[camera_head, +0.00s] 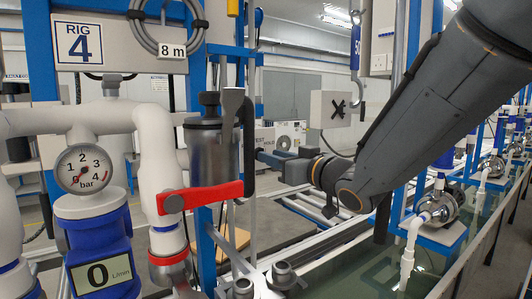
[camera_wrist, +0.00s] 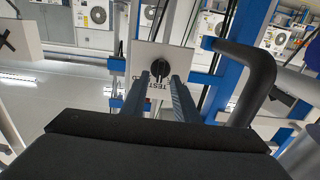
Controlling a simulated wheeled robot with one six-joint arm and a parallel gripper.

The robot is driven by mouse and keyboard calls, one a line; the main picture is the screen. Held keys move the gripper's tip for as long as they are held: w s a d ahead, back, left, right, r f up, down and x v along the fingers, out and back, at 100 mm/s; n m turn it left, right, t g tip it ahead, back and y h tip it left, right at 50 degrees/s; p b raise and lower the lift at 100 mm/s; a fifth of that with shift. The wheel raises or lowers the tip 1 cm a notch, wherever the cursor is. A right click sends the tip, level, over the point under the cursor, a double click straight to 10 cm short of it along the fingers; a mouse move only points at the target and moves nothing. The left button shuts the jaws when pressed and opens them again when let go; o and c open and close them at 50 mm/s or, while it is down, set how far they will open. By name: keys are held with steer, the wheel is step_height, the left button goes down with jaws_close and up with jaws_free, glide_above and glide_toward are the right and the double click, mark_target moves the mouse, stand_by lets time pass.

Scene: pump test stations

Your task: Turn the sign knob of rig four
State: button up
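The sign knob (camera_wrist: 160,69) is a round black knob on a white sign plate (camera_wrist: 147,53) in the wrist view. The plate carries upside-down lettering, partly covered by my fingers; "TEST" is readable. My gripper (camera_wrist: 160,79) points at the plate with its two fingers apart. The knob shows between the fingertips, and I cannot tell whether they touch it. In the head view my gripper (camera_head: 260,156) reaches left towards a white sign strip (camera_head: 264,136), mostly hidden behind a grey cylinder. The knob is hidden there. The "RIG 4" plate (camera_head: 80,41) hangs at upper left.
The grey metal cylinder (camera_head: 207,155) and a red lever (camera_head: 201,196) stand left of my gripper. A dark curved pipe (camera_wrist: 258,80) is close on the right in the wrist view. A water trough (camera_head: 375,270) runs below.

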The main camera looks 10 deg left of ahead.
steer(key=shift+p+x, duration=0.4)
steer(key=shift+x, duration=1.25)
jaws_close()
steer(key=shift+f+n+b, duration=0.1)
steer(key=shift+n+b, duration=0.2)
steer(key=n+b, duration=0.8)
steer(key=b, duration=0.1)
steer(key=shift+a, duration=0.1)
steer(key=shift+n+b, duration=0.35)
steer(key=shift+n, duration=0.05)
